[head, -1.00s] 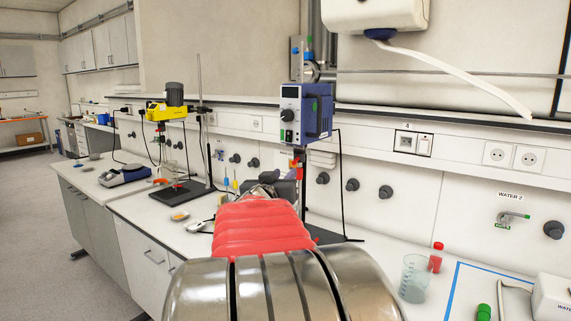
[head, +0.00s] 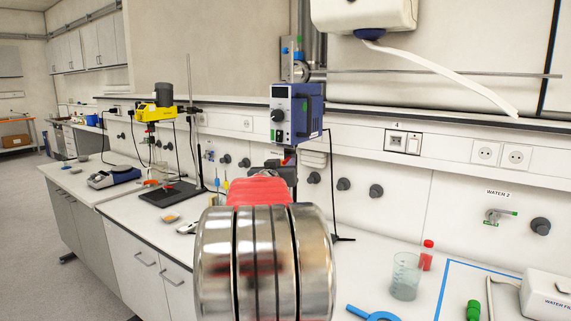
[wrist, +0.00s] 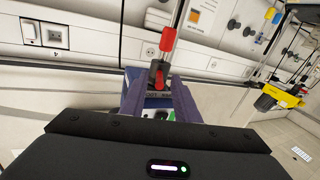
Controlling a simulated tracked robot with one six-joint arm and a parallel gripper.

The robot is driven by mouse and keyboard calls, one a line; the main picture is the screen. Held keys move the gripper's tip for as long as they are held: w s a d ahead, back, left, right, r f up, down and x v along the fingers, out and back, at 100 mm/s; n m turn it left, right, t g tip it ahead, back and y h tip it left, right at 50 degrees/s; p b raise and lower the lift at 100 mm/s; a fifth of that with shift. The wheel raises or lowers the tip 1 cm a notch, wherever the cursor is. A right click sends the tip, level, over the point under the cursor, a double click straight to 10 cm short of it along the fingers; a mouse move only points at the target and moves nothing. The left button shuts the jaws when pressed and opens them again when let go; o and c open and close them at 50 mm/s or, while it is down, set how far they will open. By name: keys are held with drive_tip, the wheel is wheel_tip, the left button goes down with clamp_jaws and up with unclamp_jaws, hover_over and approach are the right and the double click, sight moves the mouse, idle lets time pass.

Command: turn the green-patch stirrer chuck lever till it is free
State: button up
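In the wrist view the red chuck lever (wrist: 158,68) and dark chuck lie between my gripper's two fingers (wrist: 159,88). The fingers are apart, with the lever in the gap; I cannot tell whether either touches it. A red sleeve (wrist: 168,38) stands beyond. In the head view my gripper (head: 280,172) is just under the stirrer, partly hidden.
A yellow stirrer (head: 154,112) stands further left. Black wall knobs (head: 343,184) and a hanging cable (head: 330,190) are behind the stirrer.

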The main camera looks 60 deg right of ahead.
sight(288, 157)
drive_tip(key=shift+x, duration=1.15)
clamp_jaws()
